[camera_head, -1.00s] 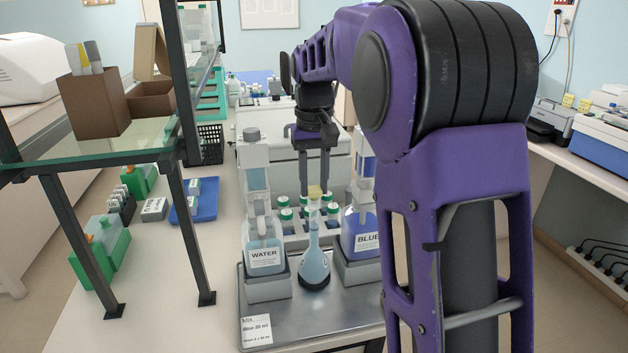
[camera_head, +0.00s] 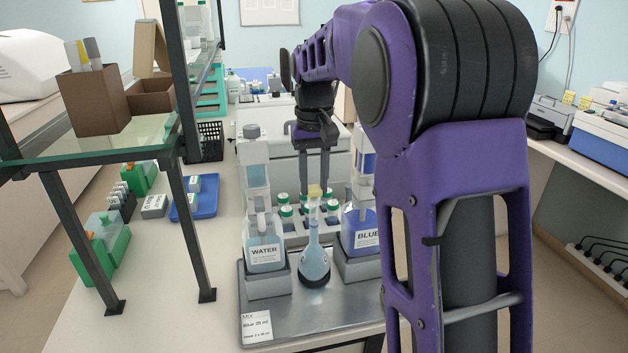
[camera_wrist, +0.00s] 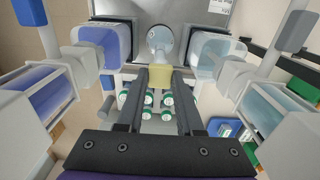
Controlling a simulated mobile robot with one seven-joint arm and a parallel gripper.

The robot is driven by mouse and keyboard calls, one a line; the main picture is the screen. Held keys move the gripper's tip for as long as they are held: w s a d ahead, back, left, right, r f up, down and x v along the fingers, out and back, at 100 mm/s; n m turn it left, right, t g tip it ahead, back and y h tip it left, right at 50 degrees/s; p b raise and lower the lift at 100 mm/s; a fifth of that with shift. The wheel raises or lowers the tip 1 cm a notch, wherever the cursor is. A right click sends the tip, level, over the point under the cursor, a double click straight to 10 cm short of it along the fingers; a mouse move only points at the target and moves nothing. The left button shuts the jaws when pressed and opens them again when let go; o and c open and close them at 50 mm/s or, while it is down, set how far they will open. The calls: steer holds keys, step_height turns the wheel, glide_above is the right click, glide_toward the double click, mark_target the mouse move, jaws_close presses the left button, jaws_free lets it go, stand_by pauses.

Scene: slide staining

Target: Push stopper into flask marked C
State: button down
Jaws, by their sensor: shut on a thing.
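A small yellow stopper (camera_head: 315,190) is held between the two dark fingers of my gripper (camera_head: 314,195); it also shows in the wrist view (camera_wrist: 160,78). The flask (camera_head: 314,263) has a long neck and a round body with pale blue liquid. It stands upright on a dark round base on the metal tray, directly under my gripper. The stopper is in line with the top of the neck. I cannot tell how deep it sits in the mouth. The mark on the flask body is too small to read surely. The flask body shows in the wrist view (camera_wrist: 160,40).
A WATER bottle (camera_head: 264,247) stands left of the flask and a BLUE bottle (camera_head: 358,232) right of it, both close, in grey holders on the metal tray (camera_head: 330,316). Several green-capped tubes stand behind. A glass shelf (camera_head: 100,140) on dark posts is at left.

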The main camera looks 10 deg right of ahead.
steer(key=shift+c, duration=0.4)
jaws_free()
steer(key=shift+r, duration=0.1)
steer(key=shift+r, duration=2.9)
jaws_close()
steer(key=shift+f, duration=0.2)
